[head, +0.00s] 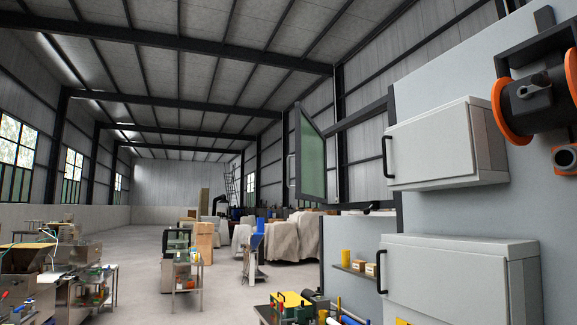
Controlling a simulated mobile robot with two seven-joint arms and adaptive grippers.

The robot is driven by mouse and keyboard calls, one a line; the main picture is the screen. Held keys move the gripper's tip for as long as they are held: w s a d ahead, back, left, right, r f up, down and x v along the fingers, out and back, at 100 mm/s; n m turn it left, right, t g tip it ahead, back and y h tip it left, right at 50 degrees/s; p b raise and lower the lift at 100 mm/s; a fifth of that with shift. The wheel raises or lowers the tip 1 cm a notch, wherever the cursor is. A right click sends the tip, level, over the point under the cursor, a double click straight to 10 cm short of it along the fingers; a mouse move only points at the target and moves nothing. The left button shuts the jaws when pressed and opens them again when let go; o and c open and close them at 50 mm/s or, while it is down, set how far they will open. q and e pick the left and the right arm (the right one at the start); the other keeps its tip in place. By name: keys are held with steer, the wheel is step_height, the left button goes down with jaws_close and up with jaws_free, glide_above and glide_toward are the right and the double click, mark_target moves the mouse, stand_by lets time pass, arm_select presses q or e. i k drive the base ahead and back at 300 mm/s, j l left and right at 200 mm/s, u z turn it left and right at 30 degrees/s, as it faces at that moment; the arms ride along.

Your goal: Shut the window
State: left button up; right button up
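The window (313,158) is a dark-framed pane with greenish glass. It is hinged in an opening in the grey panel on the right and stands swung open, at an angle to the panel. A dark handle (291,168) sits on its left edge. The dark frame of the opening (362,113) shows to the right of the pane, and the hall wall is seen through it. Neither of my grippers is in the head view.
Two white cabinets with dark handles, an upper one (433,150) and a lower one (450,280), are fixed to the panel (545,195). An orange-and-black reel (535,95) juts out at top right. A cluttered table stands below; open floor (145,255) lies left.

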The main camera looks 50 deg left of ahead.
mark_target(310, 156)
steer(key=i+j+u, duration=0.1)
steer(key=j, duration=0.35)
steer(key=i+j+u, duration=0.1)
steer(key=i+j, duration=0.15)
steer(key=j, duration=0.2)
steer(key=i+j+u, duration=0.1)
steer(key=j, duration=0.3)
steer(key=i+j, duration=0.3)
steer(key=i+j+u, duration=0.15)
steer(key=j, duration=0.35)
steer(key=i, duration=0.05)
